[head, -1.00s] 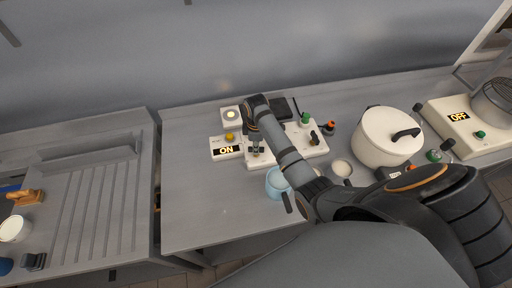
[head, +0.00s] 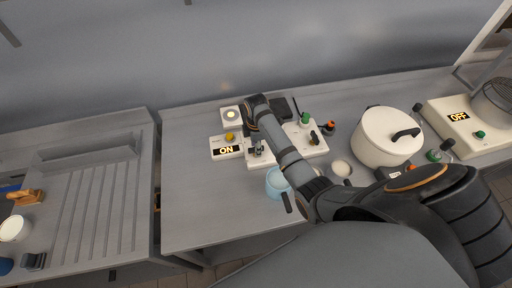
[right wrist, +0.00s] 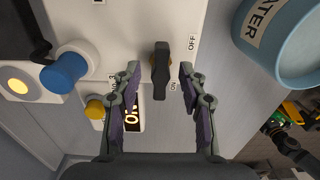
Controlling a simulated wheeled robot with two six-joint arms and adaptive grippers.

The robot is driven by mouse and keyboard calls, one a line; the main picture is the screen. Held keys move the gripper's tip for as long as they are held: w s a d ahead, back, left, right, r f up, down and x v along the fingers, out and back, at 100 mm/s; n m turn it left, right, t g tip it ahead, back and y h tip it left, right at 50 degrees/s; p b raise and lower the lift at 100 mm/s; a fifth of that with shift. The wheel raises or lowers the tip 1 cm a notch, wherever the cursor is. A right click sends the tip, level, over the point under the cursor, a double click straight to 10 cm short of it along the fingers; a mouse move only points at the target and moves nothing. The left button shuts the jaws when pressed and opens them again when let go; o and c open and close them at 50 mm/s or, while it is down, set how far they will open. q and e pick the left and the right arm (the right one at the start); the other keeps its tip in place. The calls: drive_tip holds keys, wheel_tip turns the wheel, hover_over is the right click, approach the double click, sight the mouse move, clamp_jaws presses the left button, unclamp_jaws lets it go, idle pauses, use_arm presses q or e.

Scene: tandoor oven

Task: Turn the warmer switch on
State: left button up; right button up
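A black lever switch (right wrist: 160,68) on a white panel (right wrist: 120,25) lies between my right gripper's fingers in the right wrist view. Its lower end points down, near the printed "ON"; "OFF" is printed to its upper right. My right gripper (right wrist: 157,88) is open, with a gap on both sides of the lever. In the head view, my right gripper (head: 258,149) hangs over the left end of the white panel (head: 262,160), and my arm hides part of it. A lit "ON" display (head: 227,151) is beside it, with a yellow knob (head: 230,137). My left gripper is not in view.
A light-blue container marked "WATER" (right wrist: 285,45) stands close right of the gripper. A blue knob (right wrist: 65,72) and a lit round lamp (right wrist: 15,84) are at left. A white pot (head: 388,137) and a unit reading "OFF" (head: 470,128) stand farther right.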

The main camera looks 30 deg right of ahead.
drive_tip(key=shift+r, duration=2.95)
